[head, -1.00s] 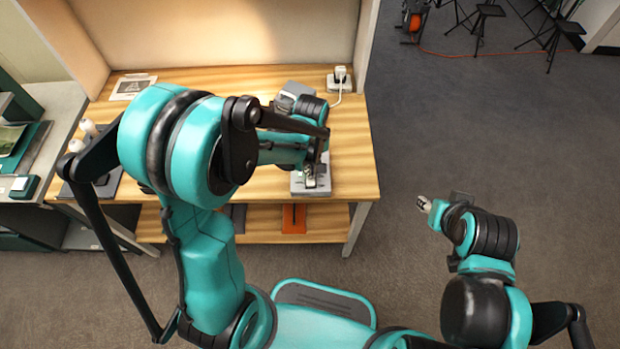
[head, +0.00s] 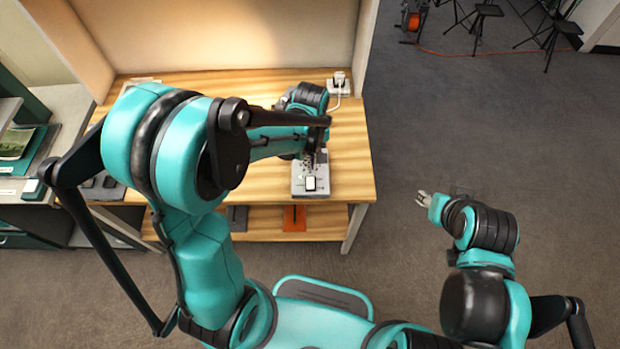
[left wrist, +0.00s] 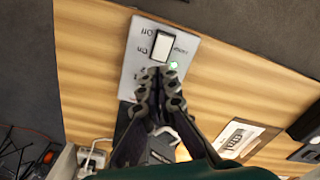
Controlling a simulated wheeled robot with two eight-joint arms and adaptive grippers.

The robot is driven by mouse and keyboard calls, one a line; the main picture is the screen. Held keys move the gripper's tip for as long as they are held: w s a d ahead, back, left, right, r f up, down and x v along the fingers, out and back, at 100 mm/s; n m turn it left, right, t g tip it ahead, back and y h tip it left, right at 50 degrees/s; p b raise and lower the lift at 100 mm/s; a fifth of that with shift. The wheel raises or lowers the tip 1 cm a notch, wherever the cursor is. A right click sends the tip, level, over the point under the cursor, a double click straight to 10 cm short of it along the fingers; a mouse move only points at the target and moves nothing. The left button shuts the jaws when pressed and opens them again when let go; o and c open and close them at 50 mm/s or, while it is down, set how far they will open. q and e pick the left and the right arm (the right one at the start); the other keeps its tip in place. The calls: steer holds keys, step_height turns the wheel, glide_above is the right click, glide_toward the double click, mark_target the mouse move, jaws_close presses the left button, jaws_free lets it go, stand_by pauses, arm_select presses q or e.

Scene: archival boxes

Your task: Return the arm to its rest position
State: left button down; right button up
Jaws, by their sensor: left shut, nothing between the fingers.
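My left arm reaches over the wooden table (head: 350,180). My left gripper (head: 315,160) is above a grey device (head: 298,190) and partly hidden by the arm and its own wrist. In the left wrist view, my left gripper (left wrist: 160,76) has its fingertips together with nothing between them. Just beyond the tips are the device's panel (left wrist: 133,72), a white rocker switch (left wrist: 160,46) with On and Off marks, and a lit green light (left wrist: 173,65). My right gripper (head: 424,198) is out over the floor, empty; its finger opening is too small to judge.
A white power socket (head: 339,84) with a plug and cable is at the table's back right. An orange item (head: 294,218) lies on the lower shelf. A printed card (left wrist: 240,138) lies on the table. A grey shelf unit (head: 65,115) stands left.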

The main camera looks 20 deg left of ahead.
stand_by(0.5)
arm_select(q)
steer(key=s+a+r+m+t+b, duration=0.3)
steer(key=s+a+r+m+t, duration=0.1)
steer(key=s+r+m+t, duration=0.3)
steer(key=shift+s+a+r+m+b, duration=0.35)
steer(key=shift+s+r+m, duration=0.75)
steer(key=shift+s+r, duration=0.45)
steer(key=shift+s+f, duration=0.1)
steer(key=shift+f, duration=0.05)
